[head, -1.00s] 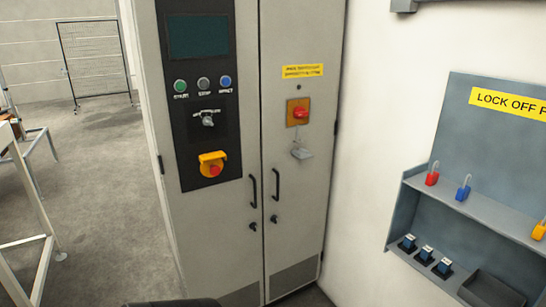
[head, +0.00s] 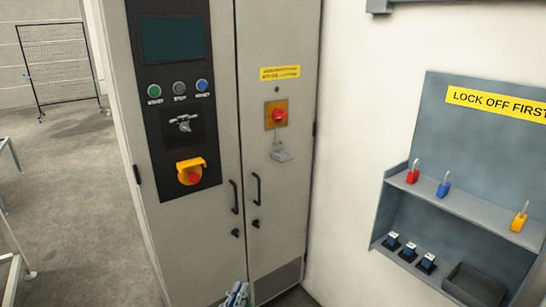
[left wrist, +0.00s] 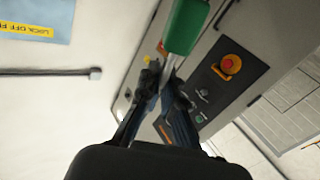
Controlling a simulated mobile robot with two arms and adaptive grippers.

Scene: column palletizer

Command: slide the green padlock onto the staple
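The green padlock (left wrist: 186,25) shows large at the top of the left wrist view, with its pale metal part between my fingertips. My left gripper (left wrist: 165,85) is shut on it; the padlock hides part of the cabinet behind. In the head view my left gripper (head: 238,294) just enters at the bottom edge, below the cabinet doors. The red isolator switch (head: 279,115) sits on an orange plate on the right cabinet door. A small grey piece (head: 282,156) hangs below it. The staple is too small to make out clearly. My right gripper is not in view.
The grey cabinet (head: 222,240) has door handles and an emergency stop (head: 190,173) in a yellow surround. On the right wall, a lock-off station (head: 460,205) holds red (head: 413,172), blue (head: 444,186) and yellow (head: 519,221) padlocks. Floor on the left is mostly open.

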